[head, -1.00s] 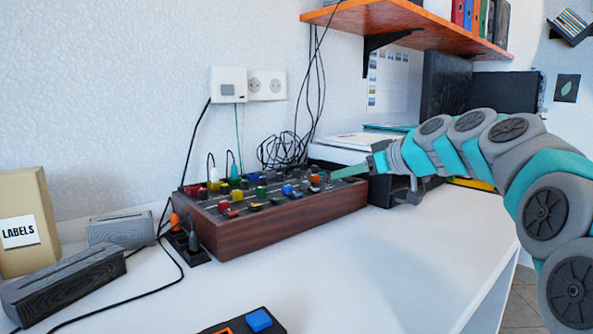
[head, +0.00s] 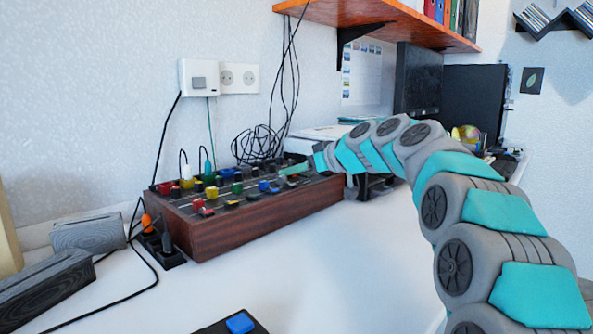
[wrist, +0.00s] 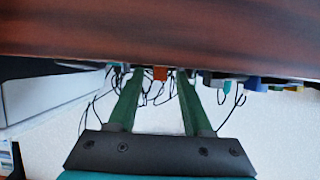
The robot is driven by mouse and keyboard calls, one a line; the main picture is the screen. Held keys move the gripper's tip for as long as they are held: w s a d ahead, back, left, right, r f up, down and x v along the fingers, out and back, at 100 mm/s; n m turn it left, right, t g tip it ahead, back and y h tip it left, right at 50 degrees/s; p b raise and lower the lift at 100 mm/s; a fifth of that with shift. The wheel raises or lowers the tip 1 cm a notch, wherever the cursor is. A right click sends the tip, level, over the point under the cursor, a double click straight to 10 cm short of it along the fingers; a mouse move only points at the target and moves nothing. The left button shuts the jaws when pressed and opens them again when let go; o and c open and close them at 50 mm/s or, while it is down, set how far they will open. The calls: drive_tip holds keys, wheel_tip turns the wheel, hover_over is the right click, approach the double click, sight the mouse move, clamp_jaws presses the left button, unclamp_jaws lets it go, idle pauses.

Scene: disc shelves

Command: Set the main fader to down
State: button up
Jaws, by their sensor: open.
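The mixing console (head: 250,219) is a wooden box with many coloured knobs and caps on its dark top. My gripper (head: 292,169) reaches over its right end from the right. In the wrist view the two green fingers of my gripper (wrist: 154,76) are open, with a gap between them. An orange cap (wrist: 160,73) shows between the fingertips, beyond the console's brown edge (wrist: 160,35); I cannot tell whether the fingers touch it. Which control is the main fader, and its setting, I cannot read.
A power strip with plugs (head: 163,250) and black cables lie left of the console. Grey boxes (head: 88,233) stand further left. A blue-buttoned device (head: 240,323) sits at the front. An orange shelf (head: 390,17) hangs above.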

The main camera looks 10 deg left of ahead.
drive_tip(key=shift+c, duration=0.3)
clamp_jaws()
idle(1.1)
